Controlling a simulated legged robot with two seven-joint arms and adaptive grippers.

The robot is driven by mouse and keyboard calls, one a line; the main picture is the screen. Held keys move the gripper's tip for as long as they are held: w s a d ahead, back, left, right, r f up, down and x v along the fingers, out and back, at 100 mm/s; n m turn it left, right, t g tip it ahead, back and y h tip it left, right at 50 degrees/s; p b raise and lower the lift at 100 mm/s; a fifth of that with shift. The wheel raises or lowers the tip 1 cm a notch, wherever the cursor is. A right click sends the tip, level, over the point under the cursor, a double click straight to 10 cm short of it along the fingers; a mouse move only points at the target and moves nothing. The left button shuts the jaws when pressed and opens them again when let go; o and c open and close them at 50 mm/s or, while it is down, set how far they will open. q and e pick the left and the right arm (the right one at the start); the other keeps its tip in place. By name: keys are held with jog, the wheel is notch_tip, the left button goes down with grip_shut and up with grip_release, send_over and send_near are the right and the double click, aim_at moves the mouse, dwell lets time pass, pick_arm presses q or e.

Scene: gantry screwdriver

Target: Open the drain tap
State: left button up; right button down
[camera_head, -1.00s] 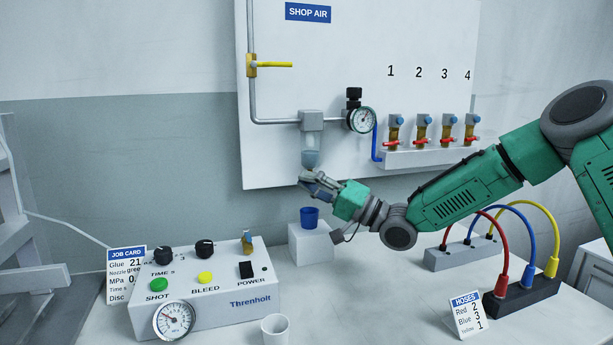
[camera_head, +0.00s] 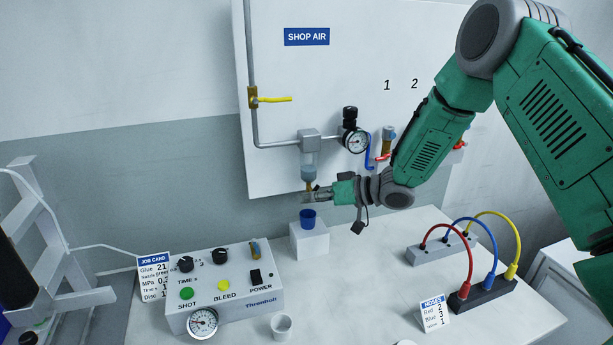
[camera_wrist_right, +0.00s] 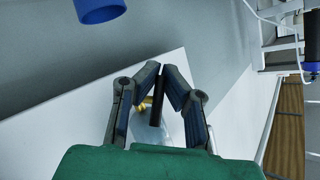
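The drain tap (camera_head: 309,186) is a small brass piece under the clear filter bowl (camera_head: 309,172) on the wall panel. My right gripper (camera_head: 311,196) is right at it, just below the bowl, coming from the right. In the right wrist view, the fingers (camera_wrist_right: 163,70) are drawn in with their tips nearly together. A brass piece (camera_wrist_right: 145,104) shows behind the left finger; whether the fingers touch it is unclear. A blue cup (camera_head: 308,218) stands on a white block (camera_head: 313,242) below the tap; it also shows in the wrist view (camera_wrist_right: 99,9). My left gripper is out of view.
A yellow-handled valve (camera_head: 273,99) and a gauge (camera_head: 357,141) are on the panel. The control box (camera_head: 225,291) stands at front left, a white cup (camera_head: 282,325) beside it. Coloured hoses (camera_head: 490,268) are at right. Table between box and hoses is mostly clear.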

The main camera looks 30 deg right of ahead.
jog(key=h+p, duration=0.1)
jog(key=n+g+h+p, duration=0.1)
jog(key=p, duration=0.2)
jog(key=shift+w+d+r+n+h+p, duration=0.1)
jog(key=shift+d+r+n+h+p, duration=0.2)
jog(key=shift+r+h, duration=0.1)
jog(key=shift+d+f+n+g+h+p, duration=0.1)
jog(key=shift+n+g+h+p, duration=0.25)
jog(key=shift+h+p, duration=0.35)
jog(key=shift+d+f+n+g+h+p, duration=0.1)
jog(key=shift+n+g+h+p, duration=0.2)
jog(key=shift+h+p, duration=0.35)
jog(key=shift+w, duration=0.1)
jog(key=c, duration=1.6)
grip_release()
jog(key=shift+c, duration=0.2)
jog(key=shift+s+f, duration=0.1)
jog(key=shift+s, duration=0.1)
jog(key=v, duration=1.2)
jog(key=shift+w, duration=0.2)
